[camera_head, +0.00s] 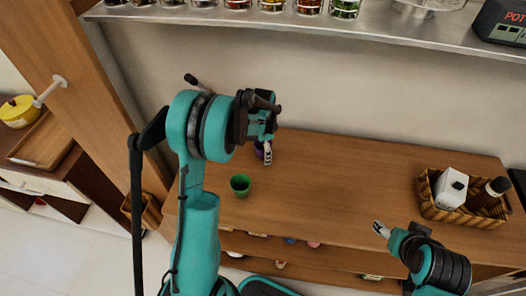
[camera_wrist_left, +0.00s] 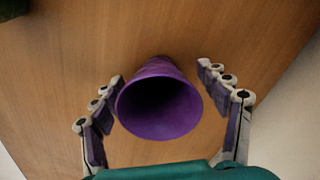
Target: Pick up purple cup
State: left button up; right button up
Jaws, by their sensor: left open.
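The purple cup (camera_wrist_left: 158,105) stands between the two fingers of my left gripper (camera_wrist_left: 160,73) in the left wrist view, its wide mouth facing the camera. The fingers are open on either side of it, and a gap shows between each finger and the cup. In the head view the purple cup (camera_head: 259,147) is mostly hidden behind my left gripper (camera_head: 266,150), near the back of the wooden counter. My right gripper (camera_head: 381,229) is at the lower right over the counter's front edge, away from the cup; its jaw opening is not clear.
A green cup (camera_head: 240,185) stands on the wooden counter (camera_head: 340,190), in front of the purple cup. A wicker basket (camera_head: 427,197) with a white box and a dark bottle is at the right. A metal shelf (camera_head: 300,28) with jars hangs above. The counter's middle is clear.

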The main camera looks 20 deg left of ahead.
pick_arm(q)
jog(key=shift+s+r, duration=0.1)
jog(key=shift+r, duration=0.05)
jog(key=c, duration=1.2)
jog(key=shift+r, duration=0.1)
